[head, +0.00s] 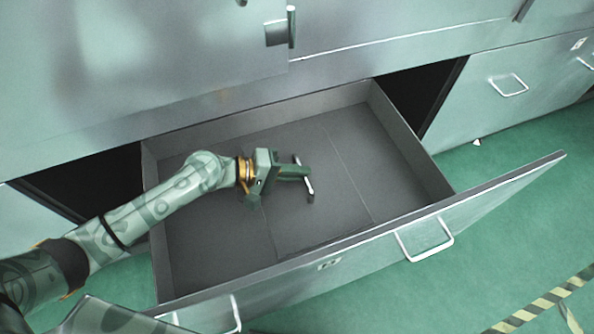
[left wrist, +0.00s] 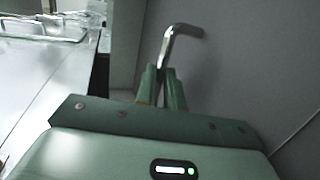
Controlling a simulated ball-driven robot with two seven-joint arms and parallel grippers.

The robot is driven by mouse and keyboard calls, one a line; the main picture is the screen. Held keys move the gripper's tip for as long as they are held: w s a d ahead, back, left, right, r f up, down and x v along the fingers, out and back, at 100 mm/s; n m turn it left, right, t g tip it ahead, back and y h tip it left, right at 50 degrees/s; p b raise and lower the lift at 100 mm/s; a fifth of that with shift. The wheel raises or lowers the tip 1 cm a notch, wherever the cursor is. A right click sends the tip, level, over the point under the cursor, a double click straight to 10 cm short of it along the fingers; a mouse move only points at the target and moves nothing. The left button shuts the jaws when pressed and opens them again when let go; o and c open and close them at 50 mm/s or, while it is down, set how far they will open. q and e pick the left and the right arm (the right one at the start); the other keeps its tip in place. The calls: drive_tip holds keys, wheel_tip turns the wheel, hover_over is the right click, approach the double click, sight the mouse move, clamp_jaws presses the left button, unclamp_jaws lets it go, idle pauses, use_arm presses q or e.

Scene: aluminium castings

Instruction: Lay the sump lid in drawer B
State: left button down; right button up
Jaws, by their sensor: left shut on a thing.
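My left gripper (head: 296,172) is over the inside of an open grey-lined drawer (head: 400,150). The drawer front carries a small label (head: 329,264), too small to read, so I cannot tell whether it is drawer B. The gripper is shut on a slim silver bent bar (head: 309,190). In the left wrist view the bar (left wrist: 169,45) rises from between the fingertips and bends to the right. I cannot make out a lid-like plate in either view. Whether the bar touches the drawer floor is unclear. My right gripper is not in view.
The drawer floor around the gripper is clear. The drawer front has two handles, one at the right (head: 425,240). Dark gaps (head: 425,90) flank the drawer. A closed cabinet front (head: 515,95) stands at the right, above green floor (head: 500,225) with striped tape (head: 540,305).

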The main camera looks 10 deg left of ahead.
use_arm(q)
drive_tip(key=c, duration=1.5)
unclamp_jaws()
drive_tip(key=shift+r, duration=0.1)
drive_tip(key=shift+s+a+r, duration=0.1)
drive_tip(key=shift+a, duration=0.1)
drive_tip(key=p+v, duration=0.2)
drive_tip(key=v, duration=0.9)
drive_tip(key=shift+s+a, duration=0.1)
drive_tip(key=shift+a, duration=0.15)
